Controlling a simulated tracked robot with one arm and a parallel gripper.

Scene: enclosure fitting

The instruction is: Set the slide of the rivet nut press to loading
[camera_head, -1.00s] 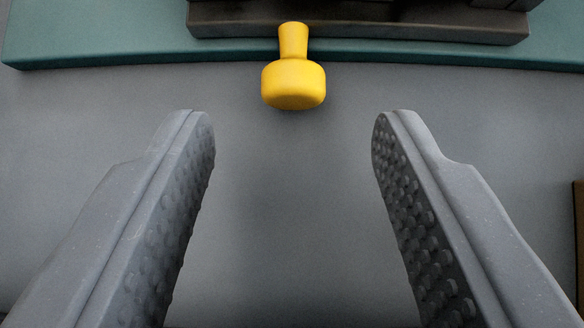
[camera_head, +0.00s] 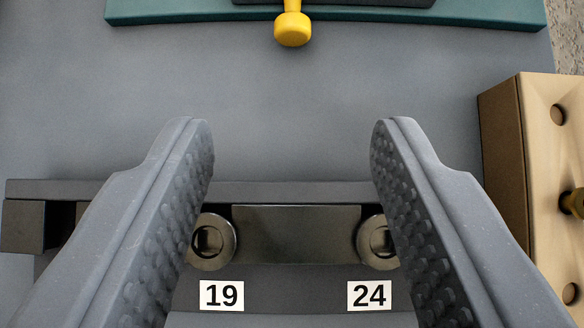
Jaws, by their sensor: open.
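A yellow knob (camera_head: 292,28) sticks out from a dark block (camera_head: 380,3) on a teal base plate (camera_head: 480,15) at the top of the view. The rest of that machine is cut off by the picture's upper edge, so the slide's position cannot be told. My gripper (camera_head: 292,140) is open and empty. Its two fingers point toward the knob, which lies beyond the fingertips and apart from them.
Below the fingers is a dark rack (camera_head: 296,232) with two round metal pieces, labelled 19 (camera_head: 221,295) and 24 (camera_head: 369,295). A tan box (camera_head: 550,150) with holes stands at right. The grey surface (camera_head: 290,100) between rack and teal plate is clear.

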